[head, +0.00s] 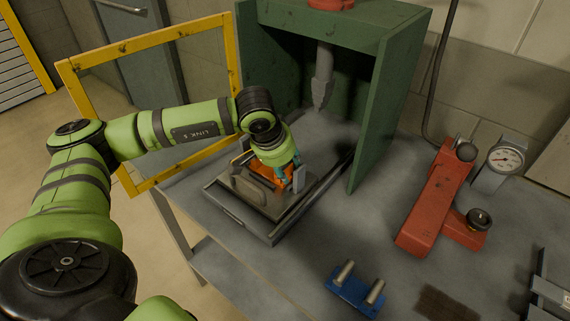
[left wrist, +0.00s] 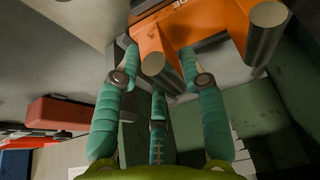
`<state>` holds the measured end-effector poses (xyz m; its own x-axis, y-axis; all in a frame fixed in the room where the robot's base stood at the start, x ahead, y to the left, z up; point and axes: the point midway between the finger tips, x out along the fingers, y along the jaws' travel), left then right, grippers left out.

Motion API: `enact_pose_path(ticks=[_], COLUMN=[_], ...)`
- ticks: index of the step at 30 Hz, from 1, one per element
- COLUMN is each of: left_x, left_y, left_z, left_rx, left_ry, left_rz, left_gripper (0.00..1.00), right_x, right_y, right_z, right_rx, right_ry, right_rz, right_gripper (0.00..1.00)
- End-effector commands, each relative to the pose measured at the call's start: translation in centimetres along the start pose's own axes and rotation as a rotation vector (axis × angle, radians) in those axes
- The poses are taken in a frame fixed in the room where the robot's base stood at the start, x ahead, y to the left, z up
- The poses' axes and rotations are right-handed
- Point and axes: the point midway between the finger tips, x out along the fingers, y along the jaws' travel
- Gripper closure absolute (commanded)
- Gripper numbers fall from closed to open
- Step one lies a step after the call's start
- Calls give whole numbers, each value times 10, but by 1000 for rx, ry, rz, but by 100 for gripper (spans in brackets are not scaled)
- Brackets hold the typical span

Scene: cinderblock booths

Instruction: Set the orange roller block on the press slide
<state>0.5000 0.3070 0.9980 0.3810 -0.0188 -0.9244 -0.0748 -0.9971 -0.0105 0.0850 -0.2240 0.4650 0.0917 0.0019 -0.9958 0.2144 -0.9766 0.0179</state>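The orange roller block (head: 262,173) sits low in or just over the grey fixture on the press slide (head: 240,214), in front of the green press. My left gripper (head: 284,172) points down over it, with a teal finger beside it. In the left wrist view the orange block (left wrist: 151,38) and its two steel rollers lie at the fingertips. My left gripper's three fingers (left wrist: 159,65) stand around the nearer roller, apart from one another. Whether they press on the block, and whether it is fully seated, I cannot tell. My right gripper is in neither view.
The green press frame (head: 368,120) rises close behind and right, its ram (head: 323,78) hanging inside. A yellow guard frame (head: 236,55) stands behind my left arm. A blue roller block (head: 352,292), a red arbor tool (head: 430,213) and a gauge (head: 505,158) occupy the table's right.

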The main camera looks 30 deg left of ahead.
Motion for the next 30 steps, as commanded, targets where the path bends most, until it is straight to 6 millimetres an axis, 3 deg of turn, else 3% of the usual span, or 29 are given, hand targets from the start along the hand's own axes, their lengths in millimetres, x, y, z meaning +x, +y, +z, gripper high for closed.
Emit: enact_pose_path(ticks=[13, 30], left_x=[-7, -111], left_y=[0, 0], left_z=[-1, -2], left_rx=[0, 0], left_ry=[3, 4], left_rz=[1, 0], left_gripper=[47, 47], right_x=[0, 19], right_y=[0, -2], right_z=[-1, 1], right_rx=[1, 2], right_ry=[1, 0], right_rz=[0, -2], right_gripper=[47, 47])
